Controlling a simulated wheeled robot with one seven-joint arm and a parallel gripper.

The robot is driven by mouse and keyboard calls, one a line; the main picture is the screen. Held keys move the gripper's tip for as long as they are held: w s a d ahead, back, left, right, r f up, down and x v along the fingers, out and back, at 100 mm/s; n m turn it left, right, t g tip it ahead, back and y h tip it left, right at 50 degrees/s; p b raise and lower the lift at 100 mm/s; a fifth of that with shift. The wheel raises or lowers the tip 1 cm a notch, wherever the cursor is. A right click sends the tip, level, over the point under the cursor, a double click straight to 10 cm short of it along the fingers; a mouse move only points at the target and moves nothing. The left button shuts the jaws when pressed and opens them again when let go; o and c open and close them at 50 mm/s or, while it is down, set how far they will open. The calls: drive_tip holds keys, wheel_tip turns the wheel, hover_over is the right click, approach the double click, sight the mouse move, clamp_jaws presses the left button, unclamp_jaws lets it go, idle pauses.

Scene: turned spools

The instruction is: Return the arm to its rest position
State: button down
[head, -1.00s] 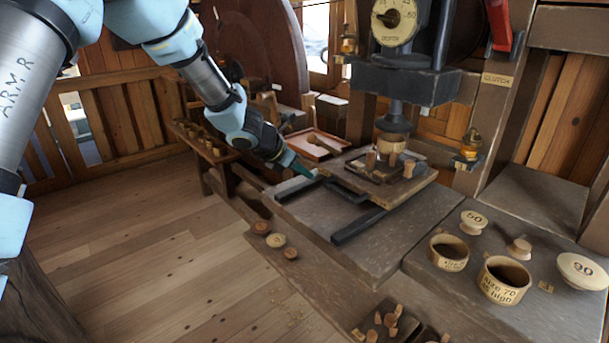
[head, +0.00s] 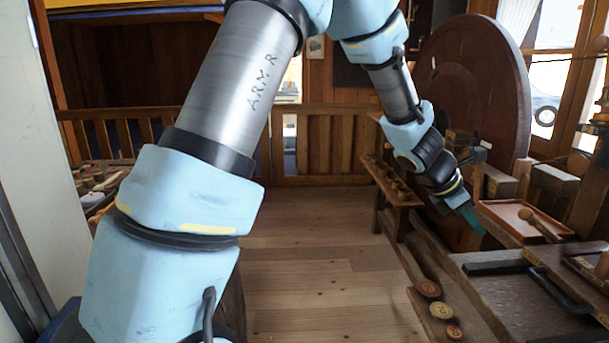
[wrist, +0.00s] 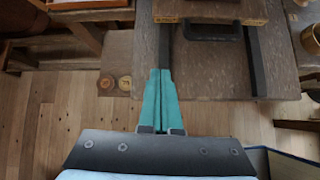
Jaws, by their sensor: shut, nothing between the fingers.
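My arm reaches from the lower left up and over to the right in the head view. Whether the fingertips touch anything cannot be told.
A red-brown tray (head: 507,212) with a mallet (head: 538,222) lies beyond my gripper. Several round wooden discs (head: 441,310) lie along the bench's left ledge. A low wooden bench (head: 395,184) stands behind. A large wheel (head: 475,90) rises at the back. The plank floor (head: 320,250) is clear.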

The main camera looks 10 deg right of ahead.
drive_tip(key=w+a+f+m+t+y, duration=0.1)
drive_tip(key=w+a+m+y, duration=0.2)
drive_tip(key=a, duration=0.8)
drive_tip(key=w+a+m+t+y, duration=0.1)
drive_tip(key=w+a+m, duration=0.3)
drive_tip(key=a, duration=0.7)
drive_tip(key=s+a+m+y, duration=0.2)
drive_tip(key=a+m, duration=0.3)
drive_tip(key=a, duration=0.8)
drive_tip(key=s+a+f+m+y, duration=0.1)
drive_tip(key=s+a+m, duration=0.3)
drive_tip(key=a, duration=0.9)
drive_tip(key=shift+f+m+y, duration=0.2)
drive_tip(key=shift+m+y, duration=0.5)
drive_tip(key=c, duration=1.6)
unclamp_jaws()
